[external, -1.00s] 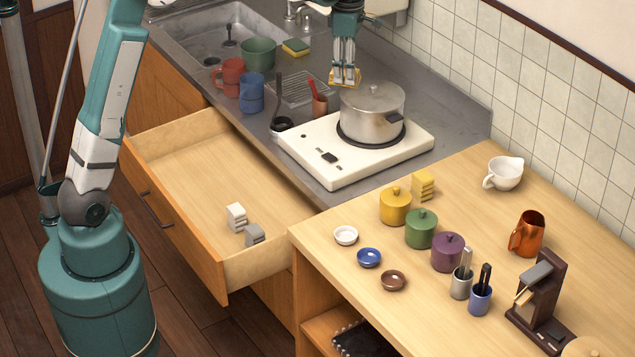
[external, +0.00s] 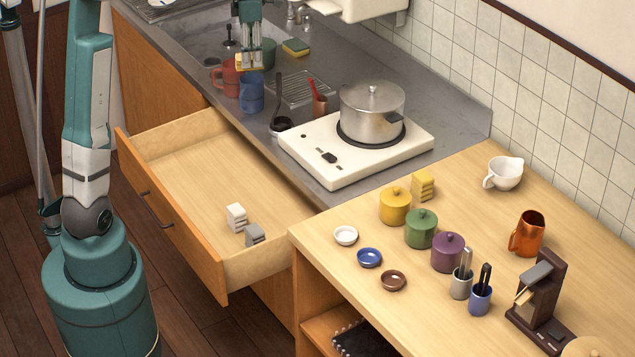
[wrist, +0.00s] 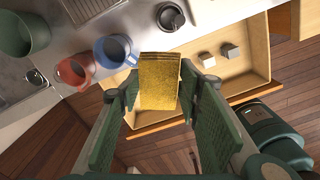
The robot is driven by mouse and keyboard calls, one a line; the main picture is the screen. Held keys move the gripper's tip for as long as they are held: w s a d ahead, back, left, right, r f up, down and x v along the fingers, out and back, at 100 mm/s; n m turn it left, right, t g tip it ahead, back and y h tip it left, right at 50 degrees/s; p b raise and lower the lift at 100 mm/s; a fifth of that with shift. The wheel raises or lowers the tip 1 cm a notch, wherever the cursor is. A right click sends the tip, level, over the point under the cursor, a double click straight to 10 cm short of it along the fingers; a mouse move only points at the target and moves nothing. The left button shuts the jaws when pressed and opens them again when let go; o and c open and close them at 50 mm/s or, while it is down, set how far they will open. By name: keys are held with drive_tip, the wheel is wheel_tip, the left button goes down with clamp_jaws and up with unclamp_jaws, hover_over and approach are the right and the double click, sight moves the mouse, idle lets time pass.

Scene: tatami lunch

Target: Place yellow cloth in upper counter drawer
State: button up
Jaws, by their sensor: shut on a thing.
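My gripper (external: 249,64) is shut on a folded, gold-yellow cloth (wrist: 158,82), which sits between its fingertips in the wrist view. In the external view the gripper is high above the grey counter, in front of the green pot and near the mugs; the fingers hide most of the held cloth there. The upper counter drawer (external: 180,168) stands pulled open below the counter, to the right of and below the gripper in the wrist view (wrist: 240,90).
A red mug (external: 230,75), blue mug (external: 251,94) and ladle (external: 279,110) stand near the counter edge by the drawer. A steel pot (external: 372,112) stands on the white stove. Another yellow folded stack (external: 423,185) sits on the wooden counter behind the yellow jar (external: 395,206).

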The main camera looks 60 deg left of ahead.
drive_tip(key=s+a+f+n+b, duration=0.1)
drive_tip(key=s+a+n+b, duration=0.15)
drive_tip(key=s+a, duration=0.8)
drive_tip(key=n+b, duration=0.1)
drive_tip(key=n, duration=0.2)
hover_over(175, 184)
drive_tip(key=f, duration=0.1)
wheel_tip(175, 184, down, 31)
drive_tip(key=shift+f+m, duration=0.1)
drive_tip(key=shift+m, duration=0.15)
drive_tip(key=shift+f+b, duration=0.8)
drive_tip(key=shift+f, duration=2.3)
drive_tip(key=shift+f, duration=0.1)
drive_tip(key=shift+f+b, duration=0.45)
drive_tip(key=shift+f, duration=1.3)
drive_tip(key=shift+f, duration=0.2)
